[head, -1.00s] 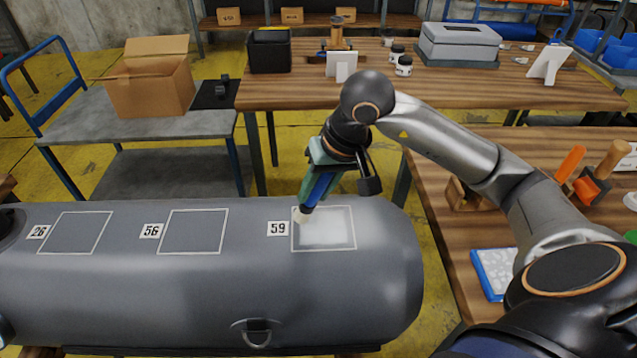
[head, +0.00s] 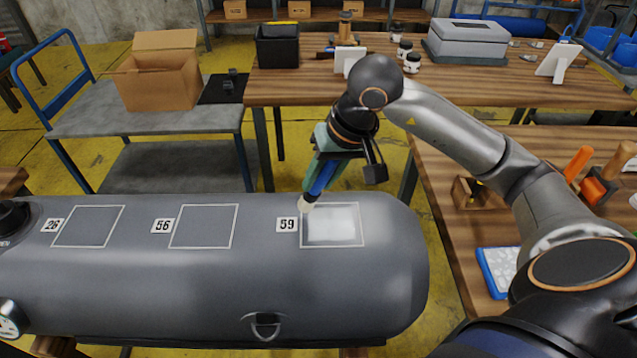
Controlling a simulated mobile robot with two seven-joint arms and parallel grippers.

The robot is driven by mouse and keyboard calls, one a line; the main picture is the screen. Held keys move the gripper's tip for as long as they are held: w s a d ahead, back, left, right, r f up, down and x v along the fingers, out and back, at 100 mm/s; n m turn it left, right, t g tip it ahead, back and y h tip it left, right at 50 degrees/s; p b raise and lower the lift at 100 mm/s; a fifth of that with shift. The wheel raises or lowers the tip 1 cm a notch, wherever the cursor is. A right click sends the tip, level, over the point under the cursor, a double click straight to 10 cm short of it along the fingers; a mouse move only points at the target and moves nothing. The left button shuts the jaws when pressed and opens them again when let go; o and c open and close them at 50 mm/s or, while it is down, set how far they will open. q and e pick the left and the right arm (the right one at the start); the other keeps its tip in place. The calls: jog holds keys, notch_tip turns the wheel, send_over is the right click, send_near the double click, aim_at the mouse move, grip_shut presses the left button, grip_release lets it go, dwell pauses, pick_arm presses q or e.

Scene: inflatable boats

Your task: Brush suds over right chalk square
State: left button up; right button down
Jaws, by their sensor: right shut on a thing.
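The grey boat tube (head: 200,285) lies across the front with three chalk squares on its top. The right chalk square (head: 352,241), beside label 59 (head: 287,224), has a white layer of suds (head: 333,225) over most of its inside. My right gripper (head: 325,168) is shut on a blue-handled brush (head: 321,181). The brush's pale tip (head: 307,207) is at the upper left corner of the right square. The middle square (head: 204,227) by label 56 and the left square (head: 88,227) by label 26 show bare grey. My left gripper is not in view.
A workbench on the right holds a blue tray of suds (head: 493,272) and a wooden holder with tools (head: 597,180). A table behind bears a black bin (head: 277,46), jars and a grey case (head: 467,38). A cart (head: 150,118) carries an open cardboard box (head: 158,75).

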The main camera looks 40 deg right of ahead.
jog(key=shift+s+d+r, duration=0.15)
jog(key=shift+r, duration=0.4)
jog(key=shift+r+p, duration=0.35)
jog(key=shift+p, duration=0.1)
jog(key=shift+r+p, duration=0.45)
jog(key=shift+r, duration=0.35)
notch_tip(320, 180, up, 2)
jog(key=shift+r+p, duration=0.1)
jog(key=shift+p, duration=0.5)
jog(key=shift+r, duration=0.15)
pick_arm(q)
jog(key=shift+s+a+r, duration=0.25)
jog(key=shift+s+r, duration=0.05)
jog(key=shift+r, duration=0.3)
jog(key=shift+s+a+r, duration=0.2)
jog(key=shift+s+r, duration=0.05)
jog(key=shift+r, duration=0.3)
